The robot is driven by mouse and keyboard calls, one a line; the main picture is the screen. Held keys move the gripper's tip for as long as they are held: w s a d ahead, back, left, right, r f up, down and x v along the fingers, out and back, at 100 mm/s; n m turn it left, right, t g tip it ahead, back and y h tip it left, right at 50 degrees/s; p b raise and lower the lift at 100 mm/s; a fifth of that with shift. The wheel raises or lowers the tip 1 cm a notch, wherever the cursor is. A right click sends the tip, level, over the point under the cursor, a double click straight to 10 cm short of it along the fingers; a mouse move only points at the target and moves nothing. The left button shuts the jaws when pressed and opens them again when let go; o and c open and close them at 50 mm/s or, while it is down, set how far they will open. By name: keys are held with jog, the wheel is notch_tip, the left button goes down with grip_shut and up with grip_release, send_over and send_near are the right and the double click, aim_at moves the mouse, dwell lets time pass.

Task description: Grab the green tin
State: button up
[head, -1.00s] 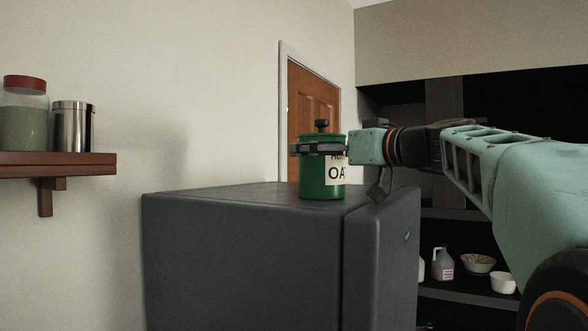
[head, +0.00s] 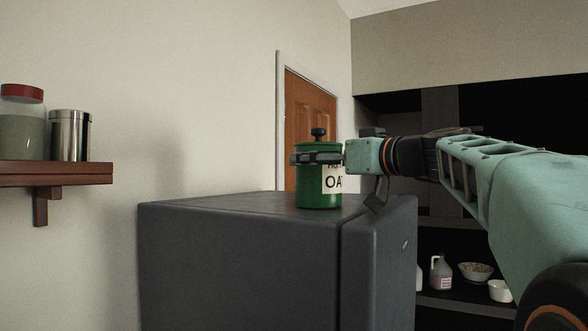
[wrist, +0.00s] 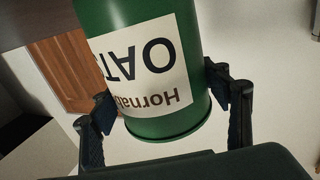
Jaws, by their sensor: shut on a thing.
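The green tin (head: 318,194) has a black-knobbed lid and a white label reading "OA". In the head view it is upright at the top of the dark grey cabinet (head: 240,250); I cannot tell whether its base touches the surface. My gripper (head: 318,158) comes from the right and is shut around the tin's upper part, just below the lid. In the wrist view the tin (wrist: 160,120) appears upside down between the two fingers (wrist: 160,112). Its far end is cut off by the top of that view.
A wooden wall shelf (head: 60,173) at the left holds a red-lidded jar (head: 22,125) and a steel canister (head: 70,136). Dark shelves at the right hold a jug (head: 440,273) and bowls (head: 476,271). A brown door (head: 308,105) stands behind. The cabinet top left of the tin is clear.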

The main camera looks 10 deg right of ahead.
notch_tip(320, 180, up, 28)
jog(key=p, duration=1.3)
jog(key=shift+p, duration=0.35)
